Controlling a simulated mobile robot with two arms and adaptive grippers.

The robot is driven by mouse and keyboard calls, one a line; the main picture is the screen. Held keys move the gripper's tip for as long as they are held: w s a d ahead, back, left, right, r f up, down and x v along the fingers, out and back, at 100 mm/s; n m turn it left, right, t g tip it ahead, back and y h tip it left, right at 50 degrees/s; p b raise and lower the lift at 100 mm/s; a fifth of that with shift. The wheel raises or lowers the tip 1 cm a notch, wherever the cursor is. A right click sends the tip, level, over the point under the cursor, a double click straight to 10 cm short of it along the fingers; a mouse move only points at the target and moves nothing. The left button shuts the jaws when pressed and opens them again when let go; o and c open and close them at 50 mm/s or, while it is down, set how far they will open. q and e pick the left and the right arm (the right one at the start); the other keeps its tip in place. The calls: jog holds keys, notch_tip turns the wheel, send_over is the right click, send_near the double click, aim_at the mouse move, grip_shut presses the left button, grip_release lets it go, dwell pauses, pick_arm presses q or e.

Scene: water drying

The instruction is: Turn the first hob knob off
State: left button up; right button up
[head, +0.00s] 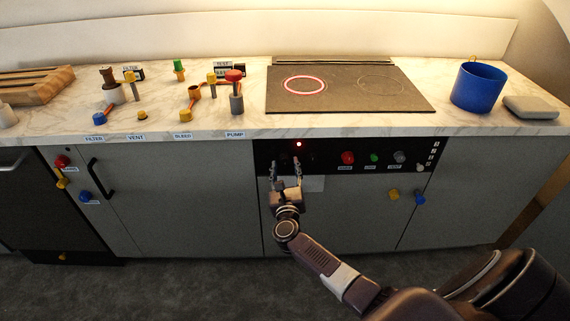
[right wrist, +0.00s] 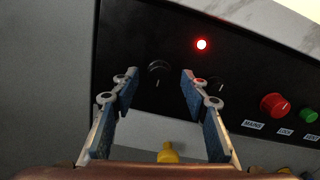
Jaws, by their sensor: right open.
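The first hob knob (right wrist: 158,70) is a dark round knob on the black control panel (head: 325,150). In the right wrist view it sits ahead of and between the two fingers, nearer the left one; contact is not visible. My right gripper (head: 286,165) is open in front of the panel; its two fingers also show in the right wrist view (right wrist: 158,88). A second dark knob (right wrist: 218,86) is just right of the right finger. A red indicator light (head: 299,144) is lit above the knobs. The hob (head: 345,101) has its left ring (head: 305,85) outlined in red. My left gripper is out of view.
A red knob (head: 347,158), a green knob (head: 374,157) and a grey knob (head: 399,157) are farther right on the panel. A yellow knob (right wrist: 168,153) shows below, between the fingers. A blue pot (head: 478,87) stands right of the hob. Valves stand on the left counter.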

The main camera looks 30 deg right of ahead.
jog(key=shift+x, duration=1)
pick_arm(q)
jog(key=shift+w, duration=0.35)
pick_arm(e)
jog(key=shift+c, duration=0.2)
grip_shut()
